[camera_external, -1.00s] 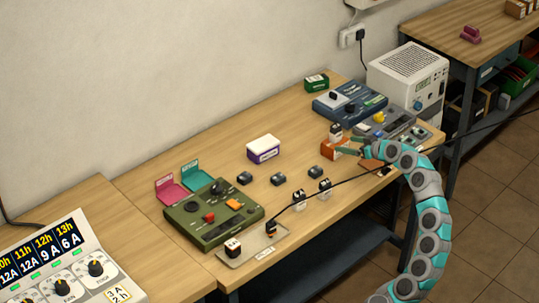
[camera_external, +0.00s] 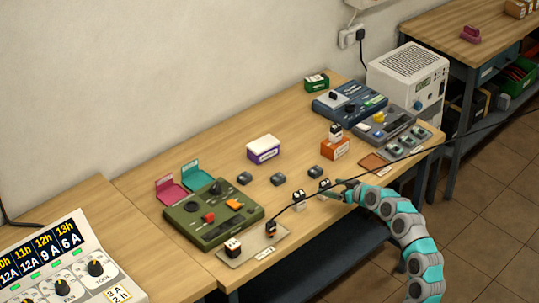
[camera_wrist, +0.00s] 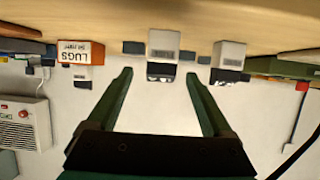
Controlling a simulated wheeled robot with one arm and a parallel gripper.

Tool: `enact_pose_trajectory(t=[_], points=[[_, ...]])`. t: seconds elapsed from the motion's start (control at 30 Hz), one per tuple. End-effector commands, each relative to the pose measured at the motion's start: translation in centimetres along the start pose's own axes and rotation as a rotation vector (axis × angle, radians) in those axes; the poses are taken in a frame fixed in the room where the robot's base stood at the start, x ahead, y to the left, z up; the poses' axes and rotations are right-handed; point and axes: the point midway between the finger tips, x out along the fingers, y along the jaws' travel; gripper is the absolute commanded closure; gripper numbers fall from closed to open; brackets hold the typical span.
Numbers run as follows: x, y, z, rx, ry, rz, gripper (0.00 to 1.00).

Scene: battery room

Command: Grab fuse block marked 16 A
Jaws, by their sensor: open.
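Two small white-and-black blocks stand near the bench's front edge in the external view, a right one (camera_external: 324,187) and a left one (camera_external: 298,199). More such blocks sit on an orange box (camera_external: 335,148) and on a grey tray (camera_external: 252,256). I cannot read 16 A on any of them. My gripper (camera_external: 344,186) is just right of the right front block. In the upside-down wrist view its green fingers (camera_wrist: 158,74) are apart and empty, with one white block (camera_wrist: 163,45) ahead between the tips. Another white block (camera_wrist: 229,55) is to the right there.
Three dark grey pieces, one of them (camera_external: 278,179), lie behind the front blocks. A green control panel (camera_external: 190,234) is at left, and blue (camera_external: 375,107) and grey devices are at right. A purple-and-white box (camera_external: 263,150) stands mid-bench. A black cable crosses above the front edge.

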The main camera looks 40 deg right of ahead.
Motion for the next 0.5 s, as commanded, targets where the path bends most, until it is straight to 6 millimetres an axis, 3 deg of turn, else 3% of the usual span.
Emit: enact_pose_trajectory(t=[0.23,0.5], points=[[3.6,-0.2,0.0,0.001,-0.003,-0.002,0.15],[4.0,-0.2,-0.1,0.0,-0.001,-0.001,0.15]])
